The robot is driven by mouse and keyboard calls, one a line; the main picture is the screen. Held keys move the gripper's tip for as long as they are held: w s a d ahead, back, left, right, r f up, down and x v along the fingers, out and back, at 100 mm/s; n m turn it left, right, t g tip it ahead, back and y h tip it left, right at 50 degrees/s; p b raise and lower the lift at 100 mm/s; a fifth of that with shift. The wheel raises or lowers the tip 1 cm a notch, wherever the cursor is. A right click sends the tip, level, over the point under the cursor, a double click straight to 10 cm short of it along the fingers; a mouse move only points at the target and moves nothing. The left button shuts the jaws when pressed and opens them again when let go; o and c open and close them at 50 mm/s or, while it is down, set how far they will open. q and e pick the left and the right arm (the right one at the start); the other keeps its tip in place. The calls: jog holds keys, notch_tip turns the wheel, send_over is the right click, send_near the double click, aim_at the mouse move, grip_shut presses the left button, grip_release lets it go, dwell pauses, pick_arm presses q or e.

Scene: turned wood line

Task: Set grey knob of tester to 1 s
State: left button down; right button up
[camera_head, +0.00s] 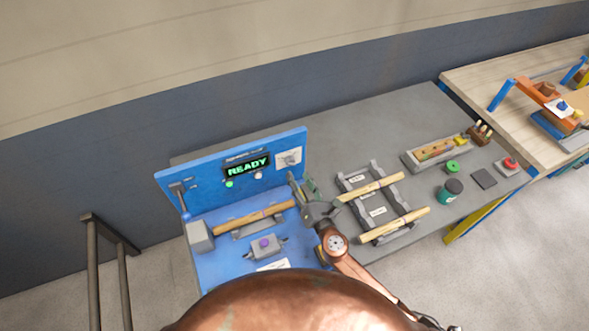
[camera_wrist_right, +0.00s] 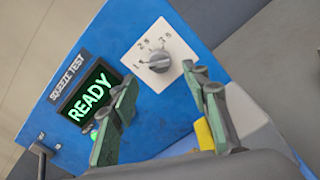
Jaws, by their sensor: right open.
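The blue tester (camera_head: 200,180) stands at the left end of the bench, its screen (camera_head: 247,166) reading READY. Its grey knob (camera_wrist_right: 158,60) sits on a white dial plate (camera_wrist_right: 180,80) with numbers around it; the plate also shows in the head view (camera_head: 295,155). A light mark seems to show at the knob's left, near the 1, but is too small to be sure. My right gripper (camera_head: 299,184) is open in front of the panel. In the wrist view its fingers (camera_wrist_right: 162,86) stand apart, empty, below the knob and not around it. My left gripper is not in view.
A dark rack (camera_head: 365,208) with two rods stands right of my gripper. Farther right are a tray (camera_head: 425,160), a dark-lidded jar (camera_head: 450,190) and a red button (camera_head: 510,163).

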jog(key=v, duration=0.6)
dwell(0.5)
